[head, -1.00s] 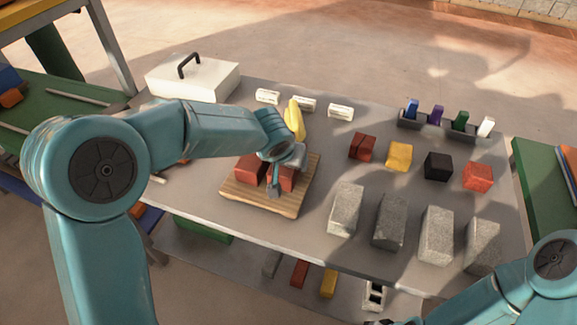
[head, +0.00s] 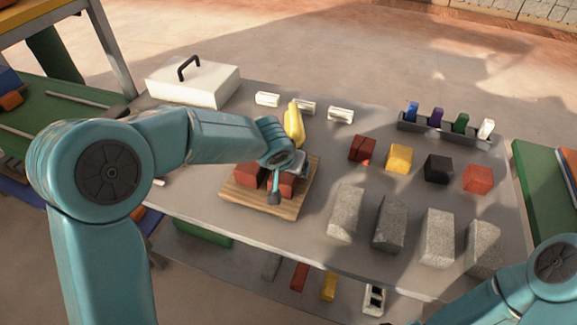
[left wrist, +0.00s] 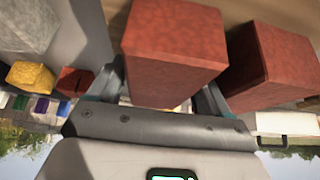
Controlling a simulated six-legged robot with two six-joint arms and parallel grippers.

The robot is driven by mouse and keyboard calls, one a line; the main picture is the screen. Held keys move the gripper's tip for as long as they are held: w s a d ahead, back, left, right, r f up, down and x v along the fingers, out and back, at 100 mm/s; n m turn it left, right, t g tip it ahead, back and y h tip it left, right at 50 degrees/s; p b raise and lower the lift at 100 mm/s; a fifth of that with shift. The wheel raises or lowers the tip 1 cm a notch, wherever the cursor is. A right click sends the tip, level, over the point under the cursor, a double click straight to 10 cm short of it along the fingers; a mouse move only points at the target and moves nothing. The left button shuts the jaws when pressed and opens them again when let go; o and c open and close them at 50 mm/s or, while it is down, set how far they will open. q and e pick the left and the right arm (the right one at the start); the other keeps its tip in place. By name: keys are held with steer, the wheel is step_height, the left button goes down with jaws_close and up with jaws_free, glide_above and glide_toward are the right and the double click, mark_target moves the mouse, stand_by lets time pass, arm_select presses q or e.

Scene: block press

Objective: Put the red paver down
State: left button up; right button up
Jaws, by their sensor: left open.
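Two red pavers sit side by side on a wooden board on the grey table. My left gripper (head: 283,181) is low over the board, its fingers open around the right-hand red paver (head: 287,187). The arm and fingers partly hide that paver in the head view. In the left wrist view the same paver (left wrist: 170,50) stands between the two spread fingers. The other red paver (head: 249,175) is beside it, and it also shows in the left wrist view (left wrist: 268,65). The wooden board (head: 255,203) lies under both. My right gripper is out of view.
A yellow object (head: 294,125) stands just behind the board. A white box with a black handle (head: 190,82) is at the back left. Several grey blocks (head: 345,212) and coloured cubes (head: 399,157) stand to the right. A strip of clear table lies behind the cubes.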

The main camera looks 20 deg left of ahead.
arm_select(q)
steer(key=v, duration=1.2)
steer(key=shift+p, duration=0.3)
steer(key=shift+s+f, duration=0.1)
steer(key=shift+s, duration=0.05)
